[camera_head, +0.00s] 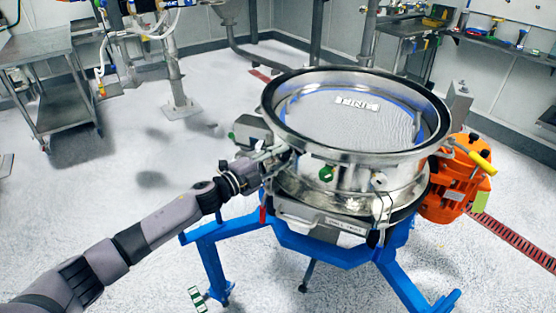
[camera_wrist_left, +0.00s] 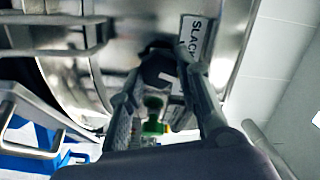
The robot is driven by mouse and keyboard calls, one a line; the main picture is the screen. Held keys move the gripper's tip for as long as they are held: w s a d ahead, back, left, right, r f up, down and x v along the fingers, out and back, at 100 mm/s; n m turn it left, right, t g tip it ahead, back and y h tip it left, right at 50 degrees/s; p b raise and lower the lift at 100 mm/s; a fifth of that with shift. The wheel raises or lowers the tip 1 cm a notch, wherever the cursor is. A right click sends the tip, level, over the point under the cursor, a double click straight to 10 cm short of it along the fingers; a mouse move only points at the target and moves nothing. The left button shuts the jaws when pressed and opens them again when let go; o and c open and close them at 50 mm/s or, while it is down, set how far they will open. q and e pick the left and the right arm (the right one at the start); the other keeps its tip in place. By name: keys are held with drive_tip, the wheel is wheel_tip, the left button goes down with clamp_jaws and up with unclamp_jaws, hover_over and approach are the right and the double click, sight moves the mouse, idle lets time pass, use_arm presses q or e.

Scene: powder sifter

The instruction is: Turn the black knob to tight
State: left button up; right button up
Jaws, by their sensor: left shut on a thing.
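The powder sifter (camera_head: 350,165) is a round steel drum with a mesh top on a blue frame. My left gripper (camera_head: 272,155) reaches in from the left against the drum's left side. In the left wrist view its two fingers (camera_wrist_left: 165,90) are closed around the sides of the black knob (camera_wrist_left: 158,68), which sits on the steel wall. A white label reading "SLACK" (camera_wrist_left: 193,38) is beside the knob. The fingers hide part of the knob, and its pointing direction is not clear. In the head view I cannot make out the knob. My right gripper is not in view.
A green knob (camera_head: 326,174) is on the drum's front, and a green part (camera_wrist_left: 153,126) shows below the black knob. An orange motor (camera_head: 455,185) with a yellow handle is at the right. A steel cart (camera_head: 45,80) stands at the left; the floor between is clear.

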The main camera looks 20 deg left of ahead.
use_arm(q)
drive_tip(key=m+b, duration=0.1)
drive_tip(key=m, duration=0.4)
drive_tip(key=shift+f, duration=0.15)
drive_tip(key=shift+m, duration=0.4)
drive_tip(key=o, duration=1.1)
drive_tip(key=shift+o, duration=0.2)
drive_tip(key=v, duration=1.2)
drive_tip(key=shift+s, duration=0.1)
